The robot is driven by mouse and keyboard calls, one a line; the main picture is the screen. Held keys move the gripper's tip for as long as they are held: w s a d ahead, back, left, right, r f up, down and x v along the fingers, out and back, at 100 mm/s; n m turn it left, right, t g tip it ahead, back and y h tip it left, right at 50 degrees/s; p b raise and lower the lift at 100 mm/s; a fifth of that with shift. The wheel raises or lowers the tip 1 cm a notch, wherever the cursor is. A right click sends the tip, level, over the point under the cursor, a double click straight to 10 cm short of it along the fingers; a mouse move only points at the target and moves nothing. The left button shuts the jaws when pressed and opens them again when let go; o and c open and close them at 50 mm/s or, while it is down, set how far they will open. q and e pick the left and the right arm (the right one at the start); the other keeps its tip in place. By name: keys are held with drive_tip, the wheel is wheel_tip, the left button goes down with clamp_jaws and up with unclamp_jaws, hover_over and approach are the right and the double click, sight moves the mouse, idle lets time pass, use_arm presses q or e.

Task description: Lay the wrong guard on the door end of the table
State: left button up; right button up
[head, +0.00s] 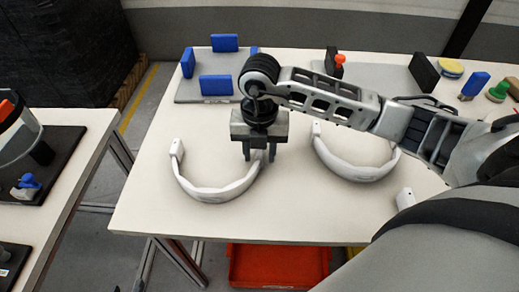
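A white curved guard (217,192) lies on the table (250,225) at the left, its open side facing away from me. A second white guard (352,173) lies to its right, partly hidden behind my arm. A white piece of another part (405,198) shows at the right, mostly hidden by my arm. My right gripper (259,157) points down at the right end of the left guard. Its fingers are apart, with that end between or just behind them; contact cannot be told. My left gripper is not in view. Which guard is wrong cannot be told.
A grey board with blue blocks (215,86) stands at the back left. Another board with a dark block (423,73) and small coloured items is at the back right. A side table (85,120) stands left across a gap. A red bin (278,266) is below the front edge.

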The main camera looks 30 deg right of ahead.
wheel_tip(320, 180, up, 12)
drive_tip(key=shift+r+p, duration=0.15)
drive_tip(key=shift+p, duration=0.15)
idle(0.6)
